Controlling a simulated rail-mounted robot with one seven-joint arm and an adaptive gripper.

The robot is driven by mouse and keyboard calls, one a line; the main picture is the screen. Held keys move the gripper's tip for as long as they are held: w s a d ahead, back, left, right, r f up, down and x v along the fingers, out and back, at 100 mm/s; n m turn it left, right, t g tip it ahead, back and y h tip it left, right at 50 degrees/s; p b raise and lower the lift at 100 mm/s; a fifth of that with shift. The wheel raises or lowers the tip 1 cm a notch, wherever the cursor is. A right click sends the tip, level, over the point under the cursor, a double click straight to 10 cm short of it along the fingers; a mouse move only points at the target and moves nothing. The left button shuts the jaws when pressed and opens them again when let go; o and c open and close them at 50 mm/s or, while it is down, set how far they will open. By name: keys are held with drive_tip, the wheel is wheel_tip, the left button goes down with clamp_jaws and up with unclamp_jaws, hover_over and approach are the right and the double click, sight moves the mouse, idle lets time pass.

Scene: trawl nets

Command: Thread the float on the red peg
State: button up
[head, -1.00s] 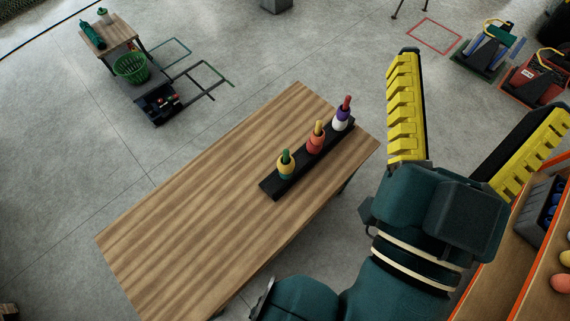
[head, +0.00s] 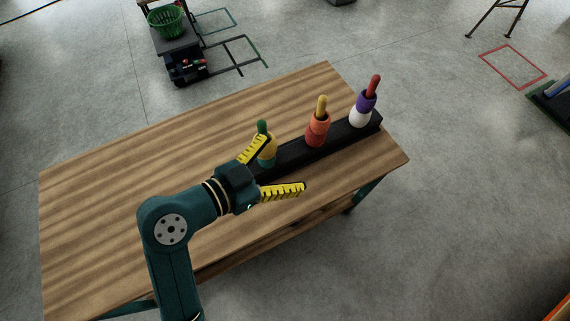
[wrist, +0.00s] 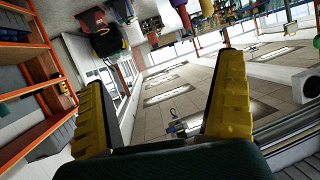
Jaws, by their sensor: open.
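The red peg (head: 374,85) stands at the right end of a black rack (head: 290,151) on the wooden table. A purple float (head: 366,101) is around it, above a white float (head: 359,117). The yellow peg (head: 322,104) in the middle carries orange-red floats (head: 317,130). The green peg (head: 262,126) at the left end carries a yellow float (head: 267,146) above a teal one, partly hidden by a finger. My gripper (head: 286,164) is open and empty near the rack's left end; contact cannot be told. In the wrist view, nothing is between the fingers (wrist: 165,85).
The wooden table (head: 130,180) is bare left of the rack. A green basket (head: 166,22) sits on a dark cart at the back. Orange shelving (wrist: 35,75) stands at the left in the wrist view. No loose float shows on the table.

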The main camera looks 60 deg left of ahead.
sight(268, 153)
drive_tip(key=s+a+f+n+g+y+b, duration=0.1)
drive_tip(key=s+a+f+n+y+b, duration=0.1)
drive_tip(key=s+a+f+n+b, duration=0.25)
drive_tip(key=s+a+f+n+g+y+b, duration=0.1)
drive_tip(key=s+a+f+y, duration=0.15)
drive_tip(key=s+f, duration=0.45)
drive_tip(key=b+x, duration=0.2)
drive_tip(key=x, duration=1.5)
drive_tip(key=shift+w+a, duration=0.15)
drive_tip(key=shift+w, duration=0.2)
drive_tip(key=shift+f, duration=0.1)
drive_tip(key=shift+c, duration=0.4)
drive_tip(key=c, duration=1.2)
drive_tip(key=shift+o, duration=0.2)
